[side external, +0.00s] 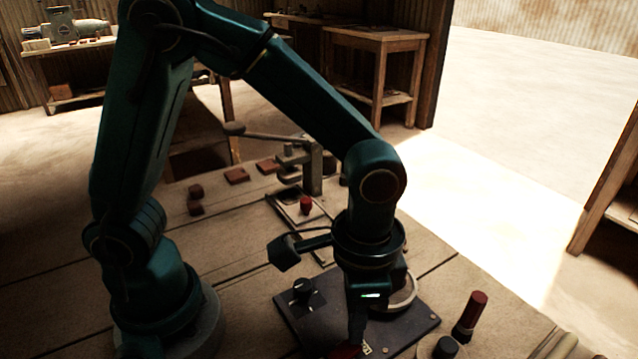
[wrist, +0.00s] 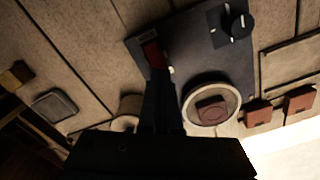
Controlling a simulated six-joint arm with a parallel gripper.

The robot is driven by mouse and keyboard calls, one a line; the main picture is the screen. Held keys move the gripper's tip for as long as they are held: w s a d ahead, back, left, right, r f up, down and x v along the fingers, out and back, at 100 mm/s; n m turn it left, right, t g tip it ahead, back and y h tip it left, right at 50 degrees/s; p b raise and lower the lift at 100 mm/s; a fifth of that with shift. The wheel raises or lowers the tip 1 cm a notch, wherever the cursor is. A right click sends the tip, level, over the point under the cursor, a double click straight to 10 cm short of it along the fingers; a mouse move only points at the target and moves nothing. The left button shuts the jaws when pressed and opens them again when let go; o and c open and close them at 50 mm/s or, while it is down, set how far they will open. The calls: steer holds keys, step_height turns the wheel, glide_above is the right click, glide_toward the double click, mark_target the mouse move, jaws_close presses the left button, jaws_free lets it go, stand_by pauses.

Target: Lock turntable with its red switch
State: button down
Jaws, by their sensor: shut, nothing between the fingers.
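The red switch (wrist: 153,54) sits near the edge of a dark panel (wrist: 200,50) in the wrist view. In the side view it shows as a dim red piece (side external: 344,351) at the bottom edge. The turntable (wrist: 187,115) is a pale round disc on the same panel, with a reddish-brown tile (wrist: 211,108) on it. My gripper (wrist: 163,76) is shut and empty, its fingertips right beside the red switch. I cannot tell whether they touch it. In the side view my gripper (side external: 356,335) points down over the panel and partly hides the turntable (side external: 409,291).
A black knob (side external: 302,290) stands on the panel. A red-handled upright tool (side external: 471,314) and a dark round knob (side external: 446,347) stand at the right. A lever press (side external: 312,168) and several reddish tiles (side external: 236,176) are farther back. Bare tabletop lies left of the panel.

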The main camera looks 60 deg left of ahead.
steer(key=shift+f, duration=1.05)
stand_by(0.4)
steer(key=shift+r, duration=3.55)
steer(key=a+r+n+t, duration=0.3)
steer(key=a+r, duration=0.3)
steer(key=a, duration=0.1)
steer(key=s+a+n+t, duration=0.2)
steer(key=s+a+n, duration=0.1)
steer(key=s+a, duration=0.1)
steer(key=shift+s+a+f+t, duration=0.2)
steer(key=shift+s+a+t, duration=0.15)
steer(key=shift+a, duration=0.15)
